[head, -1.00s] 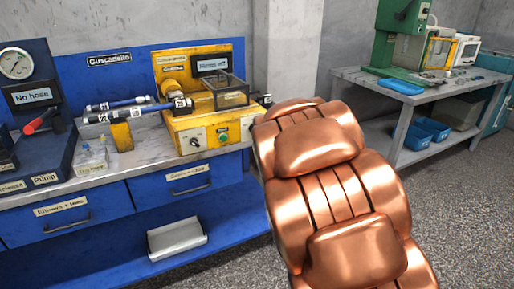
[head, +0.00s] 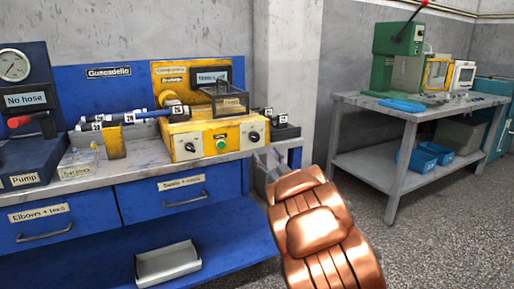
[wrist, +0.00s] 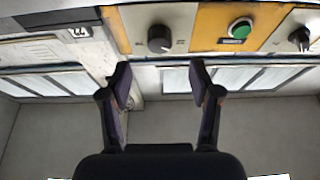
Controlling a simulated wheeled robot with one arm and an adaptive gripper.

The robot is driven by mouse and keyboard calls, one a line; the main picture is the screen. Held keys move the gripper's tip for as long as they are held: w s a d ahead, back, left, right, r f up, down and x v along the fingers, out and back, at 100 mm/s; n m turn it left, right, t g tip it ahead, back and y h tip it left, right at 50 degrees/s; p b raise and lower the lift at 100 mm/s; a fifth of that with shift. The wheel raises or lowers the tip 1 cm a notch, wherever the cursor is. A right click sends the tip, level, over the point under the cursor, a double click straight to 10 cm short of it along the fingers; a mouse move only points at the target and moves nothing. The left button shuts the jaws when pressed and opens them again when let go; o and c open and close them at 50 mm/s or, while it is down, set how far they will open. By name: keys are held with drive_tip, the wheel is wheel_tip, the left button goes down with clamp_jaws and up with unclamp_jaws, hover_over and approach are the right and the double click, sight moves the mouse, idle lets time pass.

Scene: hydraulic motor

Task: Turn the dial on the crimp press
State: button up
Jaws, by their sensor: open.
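The yellow crimp press (head: 205,130) stands on the bench in the head view. Its front has a black dial (head: 190,147) on the left, a green button (head: 221,144) in the middle and a second dial (head: 254,136) on the right. In the wrist view, the left dial (wrist: 160,40), the green button (wrist: 239,29) and the right dial (wrist: 301,39) show along the top. My gripper (wrist: 160,78) is open and empty, its fingertips below the left dial in the picture and apart from it. In the head view my copper arm hides most of the gripper.
Blue drawers (head: 190,194) lie below the bench, with a metal tray (head: 168,262) under them. Hoses (head: 125,119) and a yellow block (head: 115,141) sit left of the press. A grey table (head: 400,112) with a green machine stands at the right.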

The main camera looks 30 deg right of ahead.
sight(256, 140)
drive_tip(key=shift+b+x, duration=0.8)
drive_tip(key=shift+x, duration=2.9)
drive_tip(key=shift+c, duration=0.3)
drive_tip(key=c, duration=1.1)
